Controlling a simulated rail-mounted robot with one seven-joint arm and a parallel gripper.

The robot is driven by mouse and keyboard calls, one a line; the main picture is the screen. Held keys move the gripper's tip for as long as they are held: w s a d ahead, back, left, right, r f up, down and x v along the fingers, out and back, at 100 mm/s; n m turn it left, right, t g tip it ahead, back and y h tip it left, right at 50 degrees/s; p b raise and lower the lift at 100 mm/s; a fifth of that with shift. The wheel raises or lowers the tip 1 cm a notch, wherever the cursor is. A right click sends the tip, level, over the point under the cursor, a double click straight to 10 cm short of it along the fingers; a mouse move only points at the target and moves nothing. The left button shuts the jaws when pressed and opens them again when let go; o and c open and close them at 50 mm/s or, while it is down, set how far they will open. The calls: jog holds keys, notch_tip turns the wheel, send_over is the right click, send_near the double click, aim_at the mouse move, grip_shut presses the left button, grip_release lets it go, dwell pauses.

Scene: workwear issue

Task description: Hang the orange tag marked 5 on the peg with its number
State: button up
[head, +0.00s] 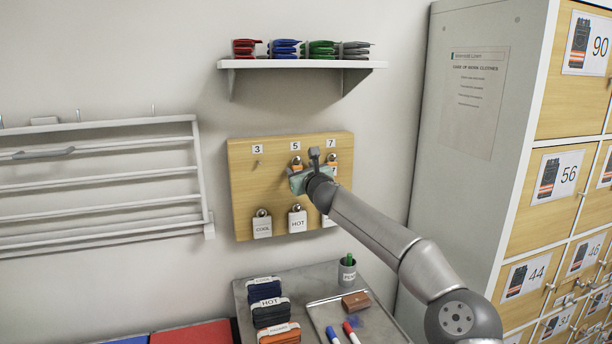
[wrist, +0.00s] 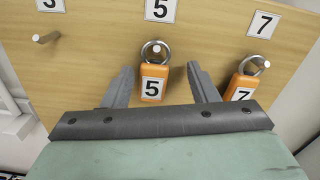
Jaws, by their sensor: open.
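The orange tag marked 5 (wrist: 153,85) hangs upright by its metal ring (wrist: 148,54) on the peg under the number 5 label (wrist: 160,10) on the wooden board (head: 242,200). My gripper (wrist: 160,67) is open, with one finger on each side of this tag and a visible gap to both. In the head view my gripper (head: 304,178) is in front of the board and hides the lower part of the tag (head: 296,162).
An orange tag marked 7 (wrist: 241,88) hangs close by on the right, under label 7 (wrist: 263,24). Peg 3 (wrist: 45,38) is bare. White tags COOL (head: 262,228) and HOT (head: 298,222) hang lower. A shelf (head: 300,64) is above; a cluttered metal table (head: 300,285) below.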

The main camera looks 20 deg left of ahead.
jog(key=b+v, duration=1.1)
jog(key=v, duration=0.5)
jog(key=s+a+f+n+g, duration=0.1)
jog(key=s+f+n+g, duration=0.1)
jog(key=s+f+n, duration=0.35)
jog(key=s+a+f+n+g, duration=0.1)
jog(key=s+f+n+g, duration=0.15)
jog(key=f+n, duration=0.45)
jog(key=s+d+f+n+g+h, duration=0.3)
jog(key=s+d+f+n+h, duration=0.25)
jog(key=f, duration=0.55)
jog(key=s+d+f+n+g+h, duration=0.2)
jog(key=s+d+f, duration=0.2)
jog(key=s+d, duration=0.4)
jog(key=s+d+f+n+g+h, duration=0.1)
jog(key=s+d+f+n+g, duration=0.1)
jog(key=s+d, duration=0.7)
jog(key=s+d+f+n+g+h, duration=0.2)
jog(key=s+d+f+n, duration=0.2)
jog(key=d, duration=1.1)
jog(key=s+f, duration=0.2)
jog(key=s, duration=0.2)
jog(key=shift+s+h, duration=0.35)
jog(key=shift+s, duration=0.05)
jog(key=shift+d+f, duration=0.1)
jog(key=shift+d, duration=0.05)
